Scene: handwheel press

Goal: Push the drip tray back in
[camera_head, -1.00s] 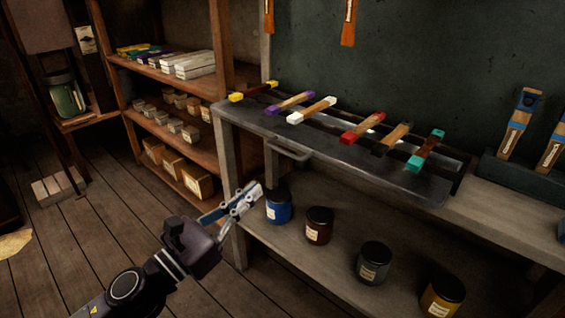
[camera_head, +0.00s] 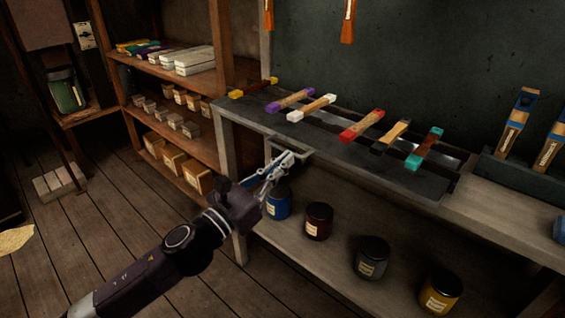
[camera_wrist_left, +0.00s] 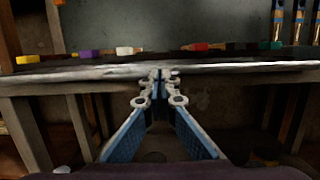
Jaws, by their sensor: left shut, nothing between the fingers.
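The drip tray (camera_head: 330,160) is a flat dark grey metal tray jutting out from the front of the workbench top. Its bar handle (camera_head: 303,154) is at the left part of its front edge. My left gripper (camera_head: 289,157) is shut and empty, its tips at the handle and partly covering it; I cannot tell if they touch. In the left wrist view the closed tips (camera_wrist_left: 160,76) overlap the tray's front edge (camera_wrist_left: 240,68). My right gripper is not in view.
Jars, including a blue one (camera_head: 278,204), stand on the lower shelf (camera_head: 330,255). A wooden shelf unit (camera_head: 170,100) stands left. Floor in front is open.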

